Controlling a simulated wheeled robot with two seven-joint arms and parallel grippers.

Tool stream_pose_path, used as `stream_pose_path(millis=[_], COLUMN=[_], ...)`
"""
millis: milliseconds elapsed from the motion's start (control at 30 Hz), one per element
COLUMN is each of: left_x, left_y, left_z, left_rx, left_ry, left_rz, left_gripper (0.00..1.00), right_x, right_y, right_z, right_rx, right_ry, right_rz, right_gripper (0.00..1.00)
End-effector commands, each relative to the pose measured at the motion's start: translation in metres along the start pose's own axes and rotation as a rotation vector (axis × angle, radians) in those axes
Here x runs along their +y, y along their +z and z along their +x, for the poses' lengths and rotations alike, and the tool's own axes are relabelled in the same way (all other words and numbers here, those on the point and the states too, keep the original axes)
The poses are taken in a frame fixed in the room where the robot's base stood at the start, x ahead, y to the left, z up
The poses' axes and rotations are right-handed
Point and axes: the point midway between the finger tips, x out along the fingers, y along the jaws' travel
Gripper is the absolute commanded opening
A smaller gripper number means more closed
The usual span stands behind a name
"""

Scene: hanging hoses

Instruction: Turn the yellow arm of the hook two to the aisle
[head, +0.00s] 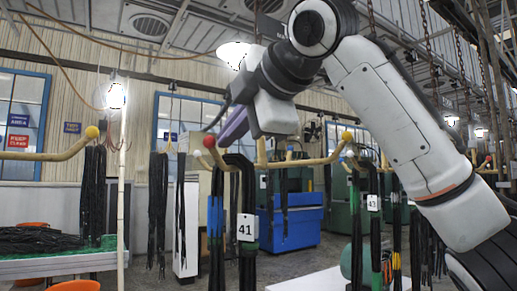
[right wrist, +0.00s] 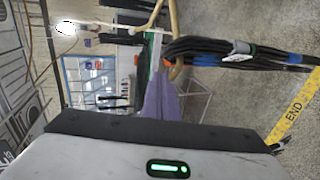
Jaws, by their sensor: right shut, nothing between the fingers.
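A pale yellow hook bar (head: 285,163) crosses the middle of the head view. Its left end has a red ball (head: 209,141), and its right end curves up to a yellow ball (head: 346,136). Black hoses tagged 41 (head: 247,228) hang below its left part. My right gripper (head: 233,126) has purple fingers, shut and empty, just above the red-ball end. In the right wrist view the shut fingers (right wrist: 161,97) point toward the bar (right wrist: 176,68) and the bundled hoses (right wrist: 215,47). Contact cannot be told. No hook number two is readable. My left gripper is out of view.
Another hook bar with a yellow ball (head: 92,131) is at left, holding black hoses (head: 93,190). Hoses tagged 43 (head: 373,203) hang to the right. A white pole (head: 122,190) stands at left. A blue cabinet (head: 290,220) is behind. A yellow floor strip (right wrist: 292,118) reads END.

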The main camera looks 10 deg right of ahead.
Motion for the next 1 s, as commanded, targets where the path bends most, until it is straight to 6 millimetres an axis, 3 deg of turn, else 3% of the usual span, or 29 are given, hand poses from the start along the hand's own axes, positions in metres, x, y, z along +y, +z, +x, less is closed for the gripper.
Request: stream_pose_path(millis=[233,533,1000], left_x=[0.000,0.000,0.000], left_y=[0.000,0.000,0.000], left_z=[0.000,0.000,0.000], left_rx=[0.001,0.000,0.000], left_ry=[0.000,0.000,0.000], left_rz=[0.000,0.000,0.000], left_gripper=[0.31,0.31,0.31], right_x=[0.007,0.013,0.036], right_y=[-0.019,-0.030,-0.020], right_z=[0.015,0.035,0.016], right_rx=[0.008,0.005,0.003], right_ry=[0.002,0.001,0.003], right_rz=[-0.005,-0.002,-0.001], right_gripper=[0.00,0.00,0.00])
